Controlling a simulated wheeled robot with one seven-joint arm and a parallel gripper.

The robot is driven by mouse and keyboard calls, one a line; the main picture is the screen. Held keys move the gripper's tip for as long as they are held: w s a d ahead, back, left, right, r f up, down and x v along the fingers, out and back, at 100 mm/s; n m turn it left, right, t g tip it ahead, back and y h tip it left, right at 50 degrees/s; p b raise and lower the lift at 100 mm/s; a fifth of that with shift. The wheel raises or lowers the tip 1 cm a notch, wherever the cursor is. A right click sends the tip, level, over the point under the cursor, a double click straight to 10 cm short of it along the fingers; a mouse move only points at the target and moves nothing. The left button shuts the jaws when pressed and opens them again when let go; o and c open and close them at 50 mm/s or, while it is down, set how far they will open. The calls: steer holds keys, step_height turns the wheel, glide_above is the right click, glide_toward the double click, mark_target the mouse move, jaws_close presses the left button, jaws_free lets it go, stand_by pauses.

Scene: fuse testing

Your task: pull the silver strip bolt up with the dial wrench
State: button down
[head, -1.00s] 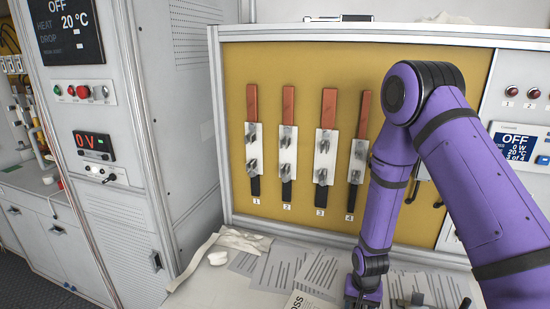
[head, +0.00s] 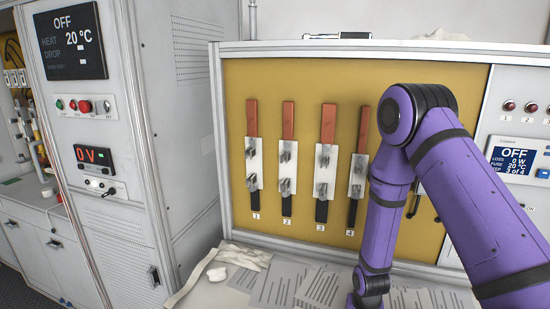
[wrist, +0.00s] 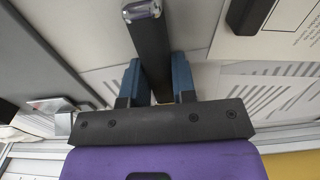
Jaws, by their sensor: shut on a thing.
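My gripper (wrist: 157,75) shows in the wrist view with two blue fingers shut on a dark, straight bar, which looks like the handle of the dial wrench (wrist: 150,45). The bar has a rounded, shiny silvery end at the top of that view. Its dial cannot be made out. In the head view the gripper is below the bottom edge, with only my arm showing. I cannot pick out the silver strip bolt for certain in either view.
A yellow board (head: 234,130) carries several numbered copper strips on white plates with grey clamps; my arm covers its right part. Papers (head: 278,283) and a crumpled white cloth (head: 222,262) lie on the bench below. A grey cabinet (head: 125,225) stands at left.

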steer(key=shift+r, duration=2.55)
